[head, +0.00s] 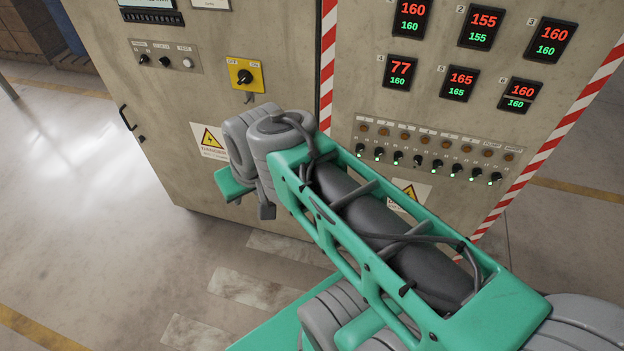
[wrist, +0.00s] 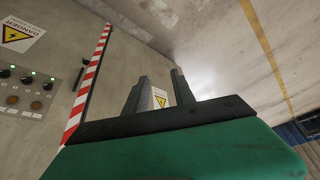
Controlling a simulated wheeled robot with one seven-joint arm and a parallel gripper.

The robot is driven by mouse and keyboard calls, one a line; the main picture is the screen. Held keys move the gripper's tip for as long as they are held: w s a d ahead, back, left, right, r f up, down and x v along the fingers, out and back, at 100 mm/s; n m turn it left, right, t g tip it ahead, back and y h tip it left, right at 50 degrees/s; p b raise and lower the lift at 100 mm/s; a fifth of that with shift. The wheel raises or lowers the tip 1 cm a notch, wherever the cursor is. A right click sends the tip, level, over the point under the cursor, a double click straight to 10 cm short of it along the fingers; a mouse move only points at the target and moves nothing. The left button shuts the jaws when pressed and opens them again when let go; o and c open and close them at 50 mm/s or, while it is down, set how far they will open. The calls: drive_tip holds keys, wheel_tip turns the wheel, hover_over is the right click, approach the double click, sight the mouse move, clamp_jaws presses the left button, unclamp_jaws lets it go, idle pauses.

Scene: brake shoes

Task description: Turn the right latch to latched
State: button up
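I cannot make out a thing that is clearly the right latch in either view. In the wrist view my gripper (wrist: 160,92) shows two grey fingers standing apart, with nothing between them that I can see held. A yellow warning label on the grey cabinet (wrist: 85,45) shows in the gap behind them. In the head view my arm crosses the front of the cabinet (head: 280,45), and the gripper's fingers are hidden behind it. A black bar handle (head: 127,118) is on the cabinet's left part; I cannot tell whether it is a latch.
A yellow plate with a black rotary switch (head: 245,76) sits left of the red-and-white striped edge (head: 327,65). Several red-and-green displays (head: 481,27) and a row of toggle switches (head: 437,165) are on the right. Open floor (head: 60,210) lies at the left.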

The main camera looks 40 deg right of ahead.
drive_tip(key=w+d+f+m+t+y+b, duration=0.1)
drive_tip(key=w+d+f+m+t+b, duration=0.25)
drive_tip(key=f+b, duration=0.5)
drive_tip(key=w+d+f+m+t+b, duration=0.15)
drive_tip(key=w+d+f+b, duration=0.4)
drive_tip(key=f, duration=0.65)
drive_tip(key=w+d+f+m+t+y+b, duration=0.1)
drive_tip(key=w+d+f+m+t+b, duration=0.1)
drive_tip(key=w+f+m+b, duration=0.5)
drive_tip(key=s+d+f+m+t+h+b, duration=0.1)
drive_tip(key=s+d+f+m+h+b, duration=0.3)
drive_tip(key=d, duration=0.3)
drive_tip(key=s+d+f+m+t+h+b, duration=0.25)
drive_tip(key=d+f+m+b, duration=0.2)
drive_tip(key=d, duration=0.25)
drive_tip(key=s+d+f+m+t+h+b, duration=0.1)
drive_tip(key=s+d+f+m+h+b, duration=0.15)
drive_tip(key=d+f+h+b, duration=0.3)
drive_tip(key=d+p+x, duration=0.1)
drive_tip(key=p+x, duration=0.1)
drive_tip(key=x, duration=0.7)
drive_tip(key=shift+s+f+m+g+y+p, duration=0.25)
drive_tip(key=shift+m+g+y+p, duration=0.1)
drive_tip(key=shift+m+y+p, duration=0.05)
drive_tip(key=shift+c, duration=0.4)
clamp_jaws()
